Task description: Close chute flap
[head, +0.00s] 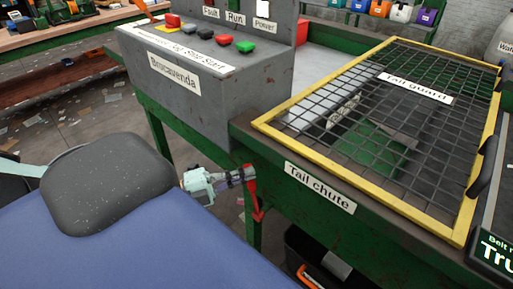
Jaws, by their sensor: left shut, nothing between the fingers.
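The tail chute carries a white "Tail chute" label (320,187) on the green side of the belt frame. A red lever (254,195) hangs on this side, left of the label, with its lower end pointing down. My left gripper (240,177) is shut and empty, with its fingertips right at the upper part of the red lever; I cannot tell whether they touch. The flap itself cannot be made out clearly. My right gripper is not in view.
A yellow-framed mesh tail guard (388,82) covers the belt end. A grey control box (215,95) with coloured buttons stands at its left. A dark bin (318,262) sits on the floor below the chute. Open floor lies at the left.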

